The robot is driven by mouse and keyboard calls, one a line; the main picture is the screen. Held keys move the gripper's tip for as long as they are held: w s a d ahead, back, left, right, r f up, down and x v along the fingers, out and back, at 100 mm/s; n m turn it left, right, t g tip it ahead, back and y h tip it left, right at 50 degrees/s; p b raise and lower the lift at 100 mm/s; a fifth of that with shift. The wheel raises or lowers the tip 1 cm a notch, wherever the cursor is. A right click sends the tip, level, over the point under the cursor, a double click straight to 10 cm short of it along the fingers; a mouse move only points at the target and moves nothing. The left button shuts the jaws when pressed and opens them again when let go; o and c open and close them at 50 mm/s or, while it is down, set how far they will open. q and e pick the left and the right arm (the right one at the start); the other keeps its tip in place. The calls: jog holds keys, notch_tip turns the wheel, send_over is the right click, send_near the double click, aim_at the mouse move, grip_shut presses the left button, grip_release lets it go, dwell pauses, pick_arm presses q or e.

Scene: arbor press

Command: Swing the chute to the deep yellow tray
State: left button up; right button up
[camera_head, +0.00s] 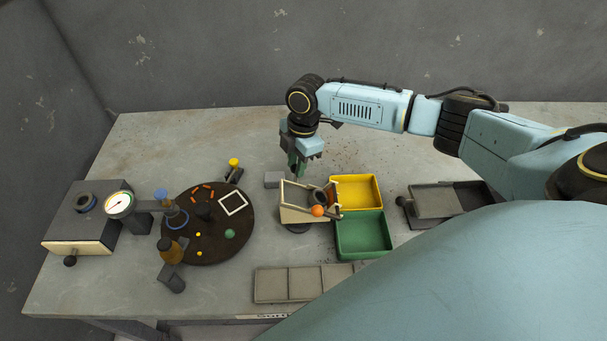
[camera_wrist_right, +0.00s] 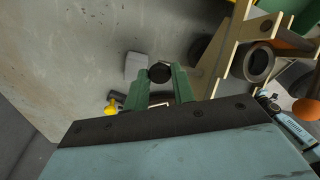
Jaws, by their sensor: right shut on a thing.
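The chute (camera_head: 294,214) is a beige, open-framed trough on a dark round foot, in the middle of the head view. It carries a dark ring (camera_head: 318,197) and an orange ball (camera_head: 317,211). Its right end lies by the left edges of the yellow tray (camera_head: 357,190) and green tray (camera_head: 362,234), near where they meet. My right gripper (camera_head: 297,171) is at the chute's far left corner. In the right wrist view its green fingers are shut on a dark round knob (camera_wrist_right: 160,72), with the chute (camera_wrist_right: 222,58) close on the right. My left gripper is not in view.
A dark turntable (camera_head: 208,250) with small parts and a gauge (camera_head: 120,204) stand to the left. A grey block (camera_head: 273,179) sits just left of my gripper. A grey compartment tray (camera_head: 290,285) lies in front, and a grey slide tray (camera_head: 434,202) to the right.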

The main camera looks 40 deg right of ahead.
jog(key=shift+w+a, duration=0.2)
jog(key=shift+a, duration=0.25)
jog(key=shift+w+a, duration=0.2)
jog(key=shift+a, duration=0.35)
jog(key=shift+w+a+p, duration=0.25)
jog(key=shift+a+p, duration=0.1)
jog(key=shift+a, duration=0.45)
jog(key=shift+a+p, duration=0.15)
jog(key=shift+p, duration=0.15)
jog(key=o, duration=0.7)
jog(key=shift+w, duration=0.1)
